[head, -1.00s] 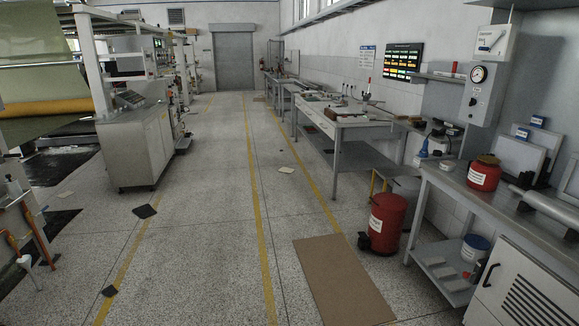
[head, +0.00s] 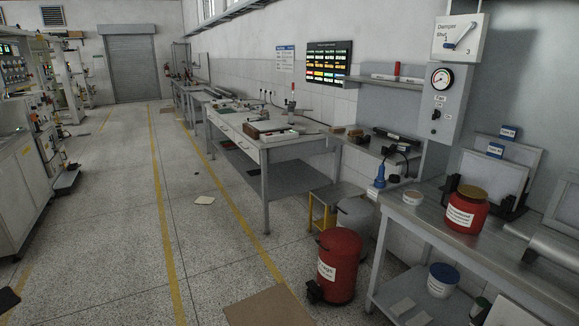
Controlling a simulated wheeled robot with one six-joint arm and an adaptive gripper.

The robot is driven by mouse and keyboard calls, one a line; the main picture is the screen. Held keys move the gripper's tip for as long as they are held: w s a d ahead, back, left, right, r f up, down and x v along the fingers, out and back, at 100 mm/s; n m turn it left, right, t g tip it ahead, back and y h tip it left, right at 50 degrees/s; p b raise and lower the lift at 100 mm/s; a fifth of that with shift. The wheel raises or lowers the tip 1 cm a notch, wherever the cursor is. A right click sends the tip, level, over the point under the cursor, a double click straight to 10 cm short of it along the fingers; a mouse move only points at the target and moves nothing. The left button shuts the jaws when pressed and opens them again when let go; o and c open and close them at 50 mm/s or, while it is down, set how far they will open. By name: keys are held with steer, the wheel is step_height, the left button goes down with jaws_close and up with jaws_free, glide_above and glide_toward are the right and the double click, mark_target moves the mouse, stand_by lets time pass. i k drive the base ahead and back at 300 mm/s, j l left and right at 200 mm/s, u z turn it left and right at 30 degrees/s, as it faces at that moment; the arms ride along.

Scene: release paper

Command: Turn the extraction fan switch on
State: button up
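A grey control box (head: 447,95) hangs on the wall at the upper right in the head view. It carries a round dial gauge (head: 442,78) and a small label below it that seems to read "Fan". A small dark switch (head: 436,115) sits under that label; its position is too small to tell. Above the box is a white damper panel (head: 460,38) with a lever. My gripper is not in view.
A metal bench (head: 410,212) with a red labelled tub (head: 467,210) stands below the box at right. A red bin (head: 338,262) stands on the floor in front. A long worktable (head: 270,150) lines the wall.

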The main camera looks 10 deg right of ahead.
mark_target(436, 114)
steer(key=i+l+z, duration=0.15)
steer(key=i+z, duration=0.3)
steer(key=i, duration=0.2)
steer(key=i+j+z, duration=0.1)
steer(key=i+z, duration=0.4)
steer(key=i, duration=0.1)
